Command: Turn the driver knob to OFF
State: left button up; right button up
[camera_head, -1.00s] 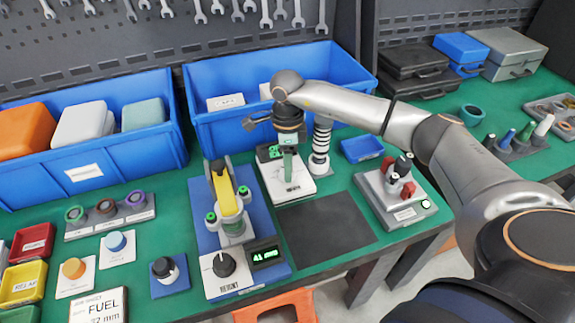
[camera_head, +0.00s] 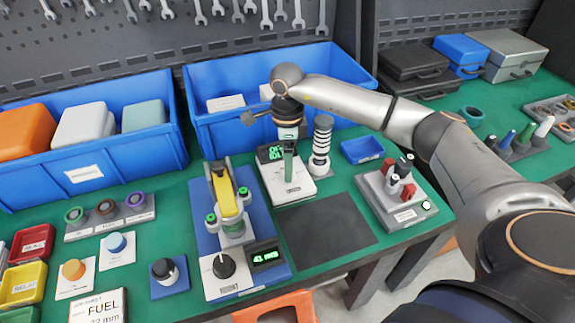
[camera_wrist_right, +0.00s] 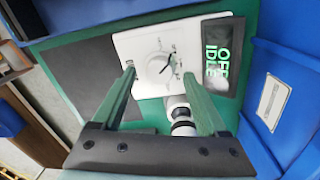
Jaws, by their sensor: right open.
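The white driver panel (camera_head: 298,190) stands near the table's middle. In the wrist view its round white knob (camera_wrist_right: 158,68) has a dark pointer line slanting toward the upper right. My right gripper (camera_head: 289,178) is above the panel, pointing down and open. In the wrist view its green fingertips (camera_wrist_right: 160,76) lie on either side of the knob; contact cannot be told. The knob is hidden in the head view. My left gripper is not in view.
A striped post (camera_head: 321,146) stands close right of the panel. A blue bin (camera_head: 225,130) is behind. A yellow-armed device (camera_head: 228,200) with a black knob (camera_head: 224,265) stands left. A dark mat (camera_head: 328,226) is clear in front; a grey switch box (camera_head: 398,200) is at right.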

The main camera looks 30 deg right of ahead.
notch_tip(320, 180, up, 11)
jog(key=shift+w+d, duration=0.15)
jog(key=shift+w, duration=0.05)
jog(key=shift+s+f, duration=0.1)
dwell(0.7)
